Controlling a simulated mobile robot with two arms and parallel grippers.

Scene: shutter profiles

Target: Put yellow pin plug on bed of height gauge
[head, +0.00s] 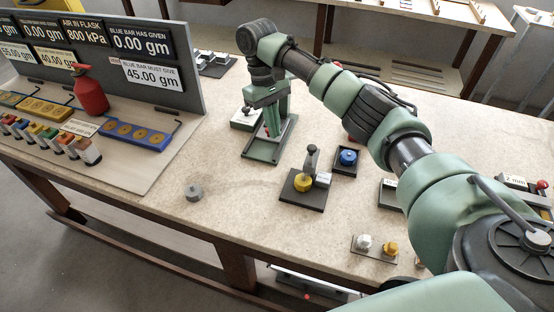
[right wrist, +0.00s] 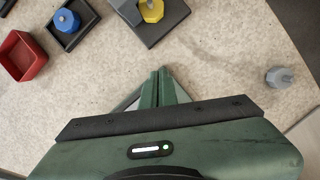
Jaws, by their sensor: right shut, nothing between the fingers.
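The yellow pin plug (head: 303,184) sits on the dark base plate of what looks like the height gauge (head: 313,202), at the foot of its grey post. In the right wrist view the yellow plug (right wrist: 151,11) shows at the top edge, its pin upward, on the dark plate (right wrist: 165,28). My right gripper (head: 271,133) points down, shut and empty, over a green frame left of and behind the gauge. Its fingertips (right wrist: 161,72) are together in the right wrist view, apart from the plug. My left gripper is not in view.
A blue plug (head: 348,157) stands in a dark tray. A grey plug (head: 194,192) stands alone near the front edge. A small plate (head: 373,250) holds white and yellow pieces. A panel with displays, a red flask (head: 89,92) and coloured blocks are at left.

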